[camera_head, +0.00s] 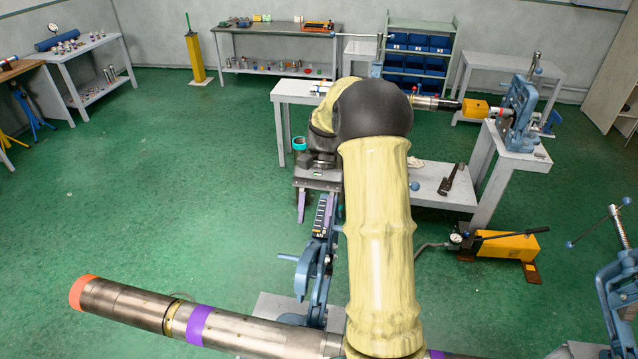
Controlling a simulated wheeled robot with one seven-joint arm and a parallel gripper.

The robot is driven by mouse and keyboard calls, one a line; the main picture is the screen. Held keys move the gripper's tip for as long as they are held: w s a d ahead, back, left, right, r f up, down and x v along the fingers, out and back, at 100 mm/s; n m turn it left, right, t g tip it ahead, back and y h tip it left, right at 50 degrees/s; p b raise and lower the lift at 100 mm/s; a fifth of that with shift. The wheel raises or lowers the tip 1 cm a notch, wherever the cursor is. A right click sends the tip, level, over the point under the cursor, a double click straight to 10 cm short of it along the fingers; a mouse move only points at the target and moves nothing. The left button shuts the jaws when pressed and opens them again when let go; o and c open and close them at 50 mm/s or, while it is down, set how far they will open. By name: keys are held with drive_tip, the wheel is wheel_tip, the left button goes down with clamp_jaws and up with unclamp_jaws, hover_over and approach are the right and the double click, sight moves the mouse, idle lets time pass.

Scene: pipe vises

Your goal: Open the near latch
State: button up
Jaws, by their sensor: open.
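A blue pipe vise (319,272) stands just beyond the large steel pipe (250,331), low in the middle. A dark, slotted upright part (321,217) rises from it, and a blue handle (288,257) sticks out to its left. I cannot tell which part is the latch; my arm hides the vise's right side. My gripper (317,214) points down with two purple fingers apart, one on each side of the upright part in the picture. It is open. I cannot tell whether the fingers touch anything.
Another blue vise (518,115) stands on a grey bench at the right, and one more (618,285) at the lower right edge. A yellow hydraulic pump (506,246) sits on the floor. A pipe wrench (452,180) lies on a low shelf. The green floor (170,200) at left is clear.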

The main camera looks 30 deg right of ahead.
drive_tip(key=b+v, duration=0.1)
drive_tip(key=v, duration=0.7)
drive_tip(key=shift+b, duration=0.3)
